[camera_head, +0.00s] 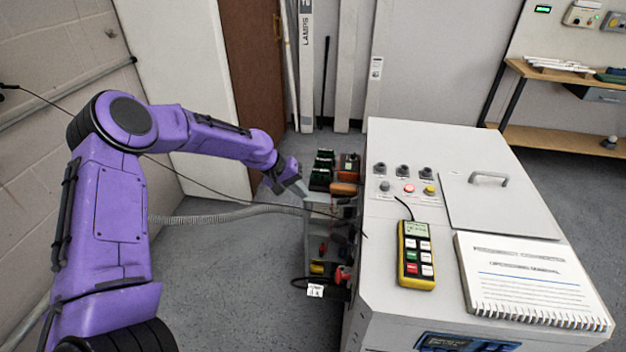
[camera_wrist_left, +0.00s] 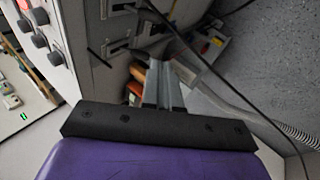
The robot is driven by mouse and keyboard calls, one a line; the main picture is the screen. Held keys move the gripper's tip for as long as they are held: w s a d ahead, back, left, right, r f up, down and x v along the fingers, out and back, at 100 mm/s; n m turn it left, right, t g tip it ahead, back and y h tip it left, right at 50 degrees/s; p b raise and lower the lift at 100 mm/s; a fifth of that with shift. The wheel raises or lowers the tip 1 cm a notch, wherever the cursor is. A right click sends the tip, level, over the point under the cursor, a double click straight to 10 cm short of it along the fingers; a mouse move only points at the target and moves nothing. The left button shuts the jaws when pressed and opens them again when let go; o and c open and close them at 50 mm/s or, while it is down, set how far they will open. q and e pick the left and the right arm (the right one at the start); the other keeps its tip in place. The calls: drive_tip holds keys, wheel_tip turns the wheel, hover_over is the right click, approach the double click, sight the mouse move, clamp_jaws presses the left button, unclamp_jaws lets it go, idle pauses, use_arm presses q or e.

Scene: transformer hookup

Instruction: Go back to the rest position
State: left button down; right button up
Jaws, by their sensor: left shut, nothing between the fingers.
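My left arm (camera_head: 120,200) is purple and comes in from the left, bent at the elbow. My left gripper (camera_head: 303,194) is shut and empty. It is in front of the side of the white cabinet (camera_head: 450,140), near the dark terminal blocks and an orange part (camera_head: 344,189). In the left wrist view the closed grey fingers (camera_wrist_left: 162,68) point towards the cabinet side, with nothing between them. I cannot tell whether the fingertips touch anything. My right gripper is not in view.
A yellow handheld meter (camera_head: 416,255) and a spiral notebook (camera_head: 527,280) lie on the cabinet top. A dark cable (camera_head: 235,190) and a grey corrugated hose (camera_head: 225,216) run across below my left forearm. Open floor (camera_head: 235,275) lies left of the cabinet. A shelf bench (camera_head: 545,140) stands at back right.

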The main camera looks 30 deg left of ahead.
use_arm(q)
drive_tip(key=s+d+f+n+t+y, duration=0.2)
drive_tip(key=s+d+f+n+y, duration=0.3)
drive_tip(key=s+f, duration=0.5)
drive_tip(key=s+d+f+m+g+y, duration=0.1)
drive_tip(key=s+f, duration=0.2)
drive_tip(key=s, duration=0.6)
drive_tip(key=s+d+f+m+g+y, duration=0.1)
drive_tip(key=s+f, duration=0.3)
drive_tip(key=s, duration=0.5)
drive_tip(key=s+d+f+m+g+y, duration=0.1)
drive_tip(key=s+f+m, duration=0.2)
drive_tip(key=s, duration=0.6)
drive_tip(key=shift+d+f+g, duration=0.25)
drive_tip(key=shift+g, duration=0.05)
